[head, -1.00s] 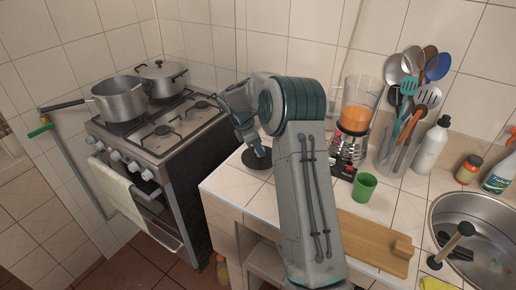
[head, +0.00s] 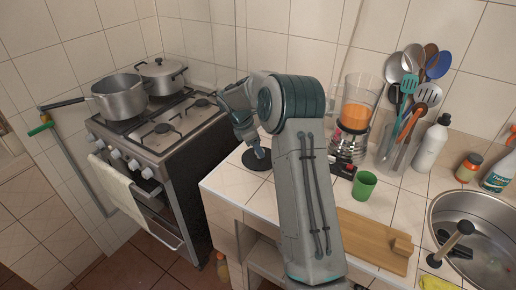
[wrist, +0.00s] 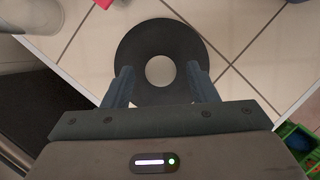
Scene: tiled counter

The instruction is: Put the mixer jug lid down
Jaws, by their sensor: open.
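The mixer jug lid is a flat black disc (head: 252,162) with a pale round centre. It appears to lie on the white tiled counter near its left edge, and it also shows in the wrist view (wrist: 135,45). My gripper (wrist: 160,70) is open, with its two fingers apart on either side of the pale centre, over the lid. In the head view my gripper (head: 258,150) points down at the lid; my arm partly hides this area. The mixer jug (head: 359,112), open at the top with orange contents, stands on its base further right.
A green cup (head: 364,185) and a wooden board (head: 370,240) are to the right of my arm. Utensils in a holder (head: 397,150), a white bottle (head: 431,146) and the sink (head: 490,245) are further right. A stove (head: 160,140) with pots stands left, beyond a gap.

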